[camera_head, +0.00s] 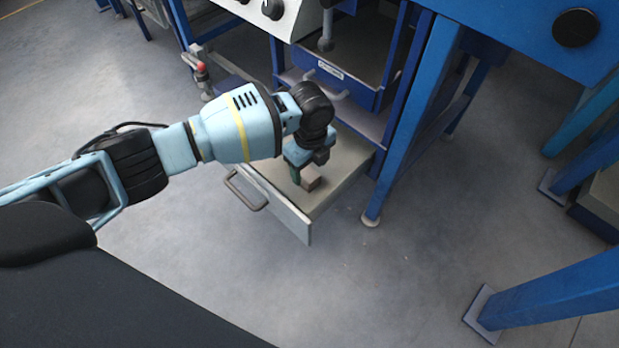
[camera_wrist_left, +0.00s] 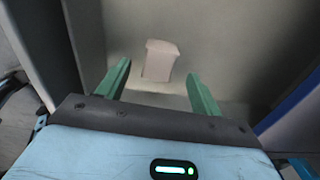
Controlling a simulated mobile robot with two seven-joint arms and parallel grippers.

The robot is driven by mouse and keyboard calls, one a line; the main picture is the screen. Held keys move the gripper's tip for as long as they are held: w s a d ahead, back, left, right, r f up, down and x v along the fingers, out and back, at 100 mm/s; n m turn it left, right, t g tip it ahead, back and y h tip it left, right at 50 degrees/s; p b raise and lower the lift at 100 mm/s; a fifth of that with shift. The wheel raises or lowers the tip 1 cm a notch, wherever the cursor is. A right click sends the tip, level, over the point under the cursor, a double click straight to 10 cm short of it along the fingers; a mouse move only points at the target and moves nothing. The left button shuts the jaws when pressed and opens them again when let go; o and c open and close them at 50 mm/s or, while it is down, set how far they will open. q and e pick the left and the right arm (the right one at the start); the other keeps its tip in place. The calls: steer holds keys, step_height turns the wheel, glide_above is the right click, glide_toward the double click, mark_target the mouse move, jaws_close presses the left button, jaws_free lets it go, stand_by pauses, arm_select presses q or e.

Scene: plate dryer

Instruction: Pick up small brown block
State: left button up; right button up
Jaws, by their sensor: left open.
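The small brown block (camera_head: 311,183) sits in an open drawer (camera_head: 343,165), near its front panel. In the left wrist view the block (camera_wrist_left: 160,60) looks pale and lies between and just beyond the two green fingers. My left gripper (camera_head: 297,176) reaches down into the drawer from above, beside the block; it also shows in the left wrist view (camera_wrist_left: 160,82). Its fingers are apart with nothing held between them. Whether a finger touches the block cannot be told. My right gripper is out of view.
The drawer's front panel (camera_head: 270,205) has a metal handle (camera_head: 246,190). A blue frame leg (camera_head: 408,130) stands close to the drawer's right side. A blue machine unit with another handle (camera_head: 325,84) is above and behind. The grey floor in front is clear.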

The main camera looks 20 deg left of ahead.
mark_target(309, 174)
arm_select(q)
step_height(309, 174, down, 4)
steer(key=shift+a+r+b, duration=0.1)
steer(key=shift+a+b, duration=0.05)
steer(key=shift+b, duration=0.8)
steer(key=c, duration=1.2)
